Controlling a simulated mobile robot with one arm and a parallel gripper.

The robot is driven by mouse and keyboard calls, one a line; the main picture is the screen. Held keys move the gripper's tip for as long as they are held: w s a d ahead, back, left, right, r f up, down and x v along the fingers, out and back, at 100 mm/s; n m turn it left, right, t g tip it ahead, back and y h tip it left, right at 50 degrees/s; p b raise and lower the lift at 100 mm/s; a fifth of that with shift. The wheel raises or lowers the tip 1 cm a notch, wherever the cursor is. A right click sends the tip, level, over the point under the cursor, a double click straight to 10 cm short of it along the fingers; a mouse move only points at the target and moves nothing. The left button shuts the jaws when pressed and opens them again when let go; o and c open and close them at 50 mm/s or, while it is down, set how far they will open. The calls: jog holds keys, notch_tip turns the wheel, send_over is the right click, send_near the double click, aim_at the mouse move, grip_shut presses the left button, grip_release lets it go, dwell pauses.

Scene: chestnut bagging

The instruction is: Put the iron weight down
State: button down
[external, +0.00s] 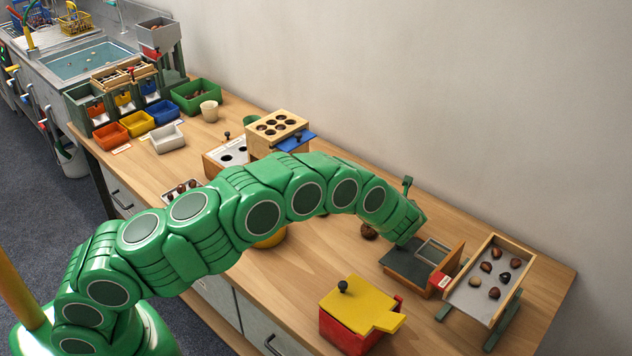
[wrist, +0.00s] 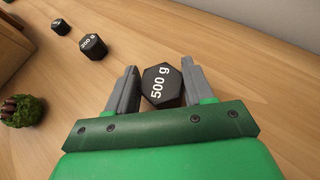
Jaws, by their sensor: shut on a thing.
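The iron weight (wrist: 161,86) is a black hexagonal piece marked "500 g" in the wrist view. My gripper (wrist: 159,72) has its two grey fingers on either side of it and is shut on it. The weight's marked face points up at the camera. Whether its underside touches the wooden table (wrist: 235,55) cannot be told. In the external view my arm's green end hides the fingers and the weight.
A black "200 g" weight (wrist: 93,46) and another weight (wrist: 58,26) stand to the upper left. A spiky burr (wrist: 22,111) lies at left. A dark plate with a wooden frame (external: 410,263), a chestnut tray (external: 523,282) and a yellow-lidded red box (external: 345,328) stand near my arm's end.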

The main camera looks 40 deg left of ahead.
jog(key=shift+c, duration=2.1)
grip_release()
jog(key=shift+f, duration=0.1)
jog(key=shift+s+d+r, duration=0.1)
jog(key=shift+d+r, duration=0.05)
jog(key=shift+r, duration=0.1)
jog(key=v, duration=1.1)
jog(key=shift+s+d+r, duration=0.1)
jog(key=shift+s+d, duration=0.1)
